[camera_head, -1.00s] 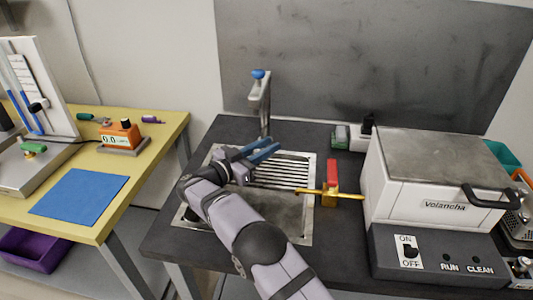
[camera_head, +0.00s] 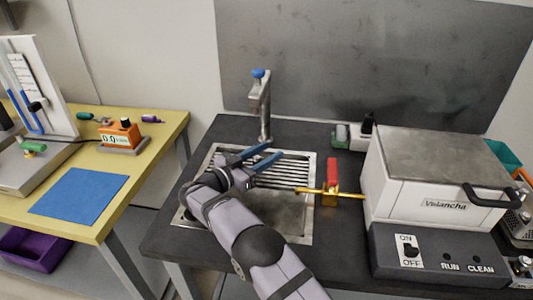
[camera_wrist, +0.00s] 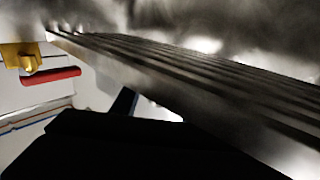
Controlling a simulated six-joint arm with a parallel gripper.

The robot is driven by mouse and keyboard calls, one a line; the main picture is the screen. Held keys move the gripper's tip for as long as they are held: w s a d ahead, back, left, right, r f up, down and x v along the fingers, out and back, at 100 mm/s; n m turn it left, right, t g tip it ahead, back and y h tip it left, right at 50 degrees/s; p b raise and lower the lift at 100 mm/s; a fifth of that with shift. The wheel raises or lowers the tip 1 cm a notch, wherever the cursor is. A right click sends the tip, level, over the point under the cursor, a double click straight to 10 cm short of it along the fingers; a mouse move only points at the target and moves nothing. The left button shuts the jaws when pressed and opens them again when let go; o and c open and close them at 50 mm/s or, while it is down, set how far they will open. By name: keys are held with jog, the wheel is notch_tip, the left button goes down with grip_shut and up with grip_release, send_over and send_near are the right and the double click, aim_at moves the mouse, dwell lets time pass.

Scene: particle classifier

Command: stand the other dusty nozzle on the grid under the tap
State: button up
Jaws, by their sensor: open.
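The slatted metal grid (camera_head: 290,176) lies across the back of the sink, and its bars run across the wrist view (camera_wrist: 180,66). The grey tap (camera_head: 262,105) with a blue top stands behind it. My gripper (camera_head: 275,150) is low at the grid, its blue fingers apart and pointing toward the tap side. I see no nozzle between the fingers; the gripper and arm hide part of the grid. A purple nozzle-like piece (camera_head: 152,119) and a green one (camera_head: 84,116) lie on the yellow table. I cannot tell whether either is dusty.
A brass valve with a red handle (camera_head: 332,170) is right of the sink, beside the white Volancha box (camera_head: 430,195). On the yellow table are an orange scale (camera_head: 119,134) and a blue mat (camera_head: 80,192). Sink basin front (camera_head: 290,215) is empty where visible.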

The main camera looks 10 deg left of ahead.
jog(key=shift+r, duration=0.15)
jog(key=shift+s+a+r, duration=0.1)
jog(key=v, duration=0.7)
jog(key=shift+s+a, duration=0.1)
